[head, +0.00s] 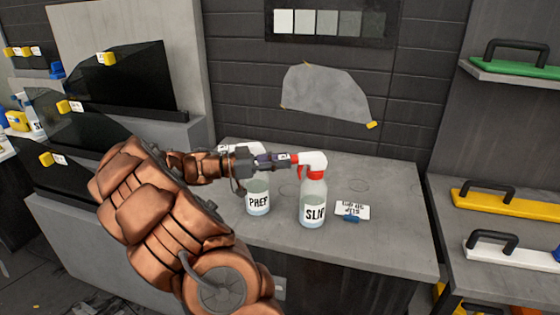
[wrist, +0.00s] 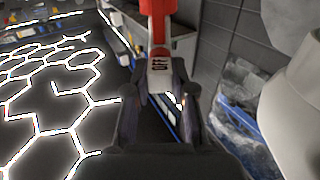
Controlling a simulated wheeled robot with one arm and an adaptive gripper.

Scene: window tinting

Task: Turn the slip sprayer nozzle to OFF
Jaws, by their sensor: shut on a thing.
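The SLIP bottle (head: 313,203) stands upright on the grey bench, with a red collar and a white sprayer head (head: 315,160). My gripper (head: 288,160) reaches it from the left and is shut on the nozzle at the front of the sprayer head. In the wrist view, the white nozzle (wrist: 160,72) sits between my fingertips, with a red part behind it. Dark lettering that looks like OFF shows sideways on the nozzle's facing side. In the head view my fingers hide most of the nozzle.
The PREP bottle (head: 258,203) stands close on the left, under my wrist. A white card (head: 352,208) with a small blue item (head: 351,218) lies to the right of the SLIP bottle. The bench top (head: 395,235) is clear farther right. Shelves with handled tools stand at the right.

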